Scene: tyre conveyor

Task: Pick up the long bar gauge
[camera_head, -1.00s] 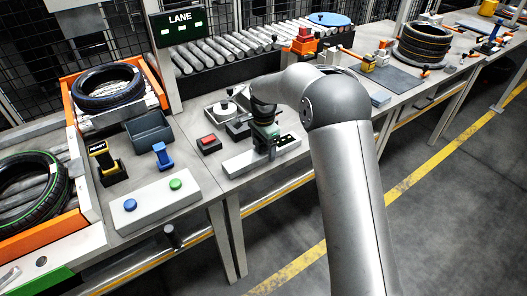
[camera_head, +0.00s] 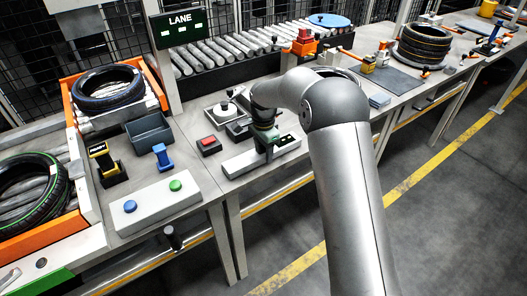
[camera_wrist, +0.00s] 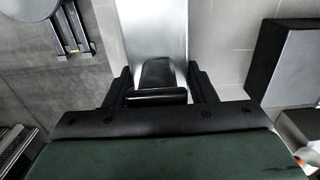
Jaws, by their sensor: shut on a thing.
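The long bar gauge (camera_head: 283,148) is a pale grey bar with a small dark display near its right end, lying along the front of the middle bench. In the wrist view its silver bar (camera_wrist: 156,28) runs away from me, with a black grip block (camera_wrist: 157,74) on it. My gripper (camera_head: 265,147) is over the middle of the bar, pointing down. In the wrist view my gripper (camera_wrist: 160,88) has its black fingers on both sides of the grip block, shut on it. My arm and gripper hide the middle of the bar. I cannot tell whether the bar is clear of the bench.
A red-button box (camera_head: 208,146) and a round gauge on a plate (camera_head: 224,110) stand close behind the bar. A button panel (camera_head: 152,205), a blue stand (camera_head: 162,157) and a grey bin (camera_head: 149,133) are to the left. Tyres (camera_head: 108,88) lie further out.

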